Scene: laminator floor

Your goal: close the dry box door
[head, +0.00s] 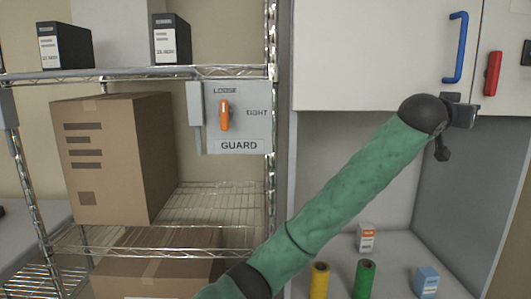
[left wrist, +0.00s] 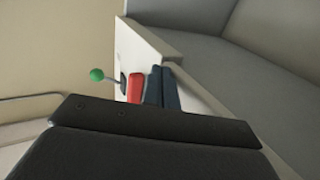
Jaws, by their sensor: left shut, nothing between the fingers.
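A white door panel (head: 370,50) with an upright blue handle (head: 457,47) fills the upper right of the head view. A second white panel with a red handle (head: 493,73) is right of it. No label shows which is the dry box door. My left gripper (head: 464,113) is shut and empty, at the panels' lower edge below the blue handle; I cannot tell if it touches. In the left wrist view, a red part (left wrist: 136,87) and a green ball knob (left wrist: 96,75) show on a pale panel, beyond my dark hand. My right gripper is out of view.
Below the panels is an open bay with a yellow cylinder (head: 320,281), a green cylinder (head: 364,279) and small boxes (head: 366,238). A wire rack (head: 215,195) with a large carton (head: 110,160) and a guard switch box (head: 236,118) stands left.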

